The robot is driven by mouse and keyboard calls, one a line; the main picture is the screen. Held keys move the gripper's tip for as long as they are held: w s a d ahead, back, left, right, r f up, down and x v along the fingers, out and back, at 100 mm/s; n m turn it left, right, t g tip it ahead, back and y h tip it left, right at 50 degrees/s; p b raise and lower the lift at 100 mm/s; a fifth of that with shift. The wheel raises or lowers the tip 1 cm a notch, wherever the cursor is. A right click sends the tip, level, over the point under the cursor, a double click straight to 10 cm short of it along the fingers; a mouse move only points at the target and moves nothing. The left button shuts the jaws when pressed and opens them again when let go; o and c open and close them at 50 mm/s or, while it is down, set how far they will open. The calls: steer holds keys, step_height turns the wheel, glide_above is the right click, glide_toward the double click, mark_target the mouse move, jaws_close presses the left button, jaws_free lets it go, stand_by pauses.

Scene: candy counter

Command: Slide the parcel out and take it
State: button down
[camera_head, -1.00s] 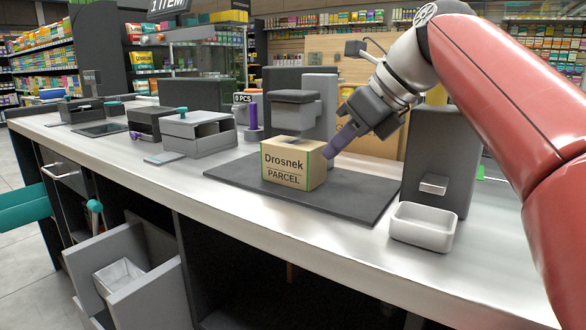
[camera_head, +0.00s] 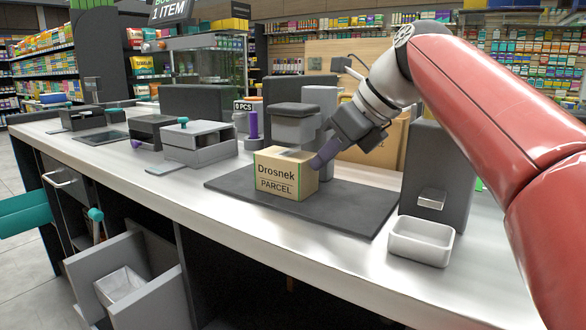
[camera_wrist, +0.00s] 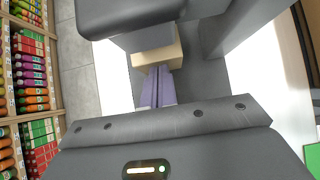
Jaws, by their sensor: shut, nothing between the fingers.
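The parcel (camera_head: 276,176) is a tan box labelled "Drosnek PARCEL" with a green stripe. It sits upright on the dark mat (camera_head: 345,210), in front of and partly under the head of a grey machine (camera_head: 296,125). My gripper (camera_head: 316,163) has purple fingers, shut and empty, with their tips at the parcel's upper right side. The wrist view shows the closed fingers (camera_wrist: 158,88) pointing at the tan parcel (camera_wrist: 157,54), with tips at or very near it. I cannot tell whether they touch. The grey machine hides part of the parcel in the wrist view.
A white tray (camera_head: 420,242) stands right of the mat, before a tall dark unit (camera_head: 440,170). A grey box-like device (camera_head: 198,145) and a purple post (camera_head: 253,125) stand to the left. The mat's front part is clear.

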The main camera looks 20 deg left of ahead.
steer(key=shift+w+a+p, duration=0.2)
steer(key=shift+a+p, duration=0.15)
steer(key=shift+a, duration=0.2)
steer(key=shift+s+d+r+p, duration=0.1)
steer(key=shift+d+r+p, duration=0.1)
steer(key=shift+r+p, duration=1.05)
steer(key=shift+s+d+r, duration=0.1)
steer(key=shift+d+r, duration=0.1)
steer(key=shift+r, duration=0.7)
steer(key=shift+d+r, duration=0.2)
steer(key=shift+r, duration=0.65)
steer(key=shift+s, duration=0.15)
